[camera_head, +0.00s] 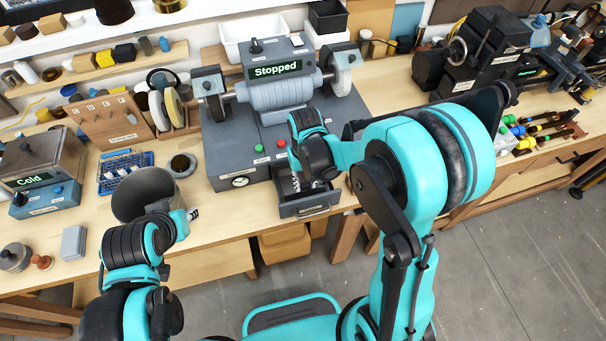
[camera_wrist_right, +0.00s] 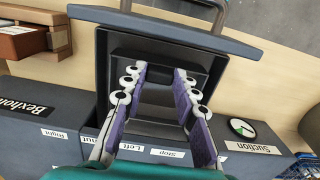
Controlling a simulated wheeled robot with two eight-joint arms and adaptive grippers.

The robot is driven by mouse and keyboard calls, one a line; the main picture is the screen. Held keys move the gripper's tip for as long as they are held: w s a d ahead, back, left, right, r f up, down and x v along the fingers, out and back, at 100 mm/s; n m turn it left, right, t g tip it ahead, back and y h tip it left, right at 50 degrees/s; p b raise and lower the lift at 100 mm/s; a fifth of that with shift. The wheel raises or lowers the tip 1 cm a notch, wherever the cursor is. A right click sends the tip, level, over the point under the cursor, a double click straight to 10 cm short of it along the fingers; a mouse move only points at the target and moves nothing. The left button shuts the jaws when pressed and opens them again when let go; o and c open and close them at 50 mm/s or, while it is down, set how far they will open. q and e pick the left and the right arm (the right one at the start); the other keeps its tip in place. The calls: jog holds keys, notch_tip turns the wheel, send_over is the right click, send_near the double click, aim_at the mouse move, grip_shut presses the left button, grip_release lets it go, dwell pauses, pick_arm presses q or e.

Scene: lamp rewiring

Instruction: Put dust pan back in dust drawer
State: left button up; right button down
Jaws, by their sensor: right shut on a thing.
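The dust drawer (camera_head: 318,207) is pulled out at the front of the grey bench grinder (camera_head: 280,130), whose display reads "Stopped". The drawer's front panel (camera_wrist_right: 165,29) and handle also show in the right wrist view. My right gripper (camera_head: 298,184) points down over the open drawer. In the wrist view its purple-padded fingers (camera_wrist_right: 160,70) are shut on the dark dust pan (camera_wrist_right: 158,98), which lies within the drawer's outline. I cannot tell whether it touches the drawer floor. My left gripper (camera_head: 192,214) is near the table's front edge, away from the drawer; its jaw state is unclear.
A grey metal container (camera_head: 145,190) stands close to my left gripper. A blue basket (camera_head: 125,170) and a "Cold" unit (camera_head: 40,170) are at the left. Dark machines (camera_head: 480,55) and several coloured-handled tools stand at the right.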

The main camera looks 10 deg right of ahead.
jog(key=shift+s, duration=0.35)
jog(key=shift+w+f, duration=0.15)
jog(key=shift+f, duration=0.15)
jog(key=c, duration=1.2)
grip_release()
pick_arm(q)
jog(key=shift+s+f, duration=0.15)
jog(key=shift+s, duration=0.1)
pick_arm(e)
jog(key=shift+r, duration=0.1)
jog(key=shift+r, duration=0.3)
notch_tip(320, 180, up, 11)
jog(key=p, duration=0.3)
pick_arm(q)
notch_tip(320, 180, up, 3)
jog(key=shift+r, duration=0.1)
pick_arm(e)
jog(key=s+d+r+t, duration=0.1)
jog(key=s+r+t, duration=0.1)
jog(key=s, duration=0.1)
jog(key=s+d+r+t, duration=0.2)
jog(key=s+t, duration=0.1)
jog(key=s, duration=0.1)
jog(key=s+d+r+t, duration=0.1)
jog(key=s+r+t, duration=0.1)
jog(key=s, duration=0.1)
jog(key=shift+s+d+r, duration=0.15)
jog(key=shift+s+d, duration=0.05)
jog(key=shift+d, duration=0.2)
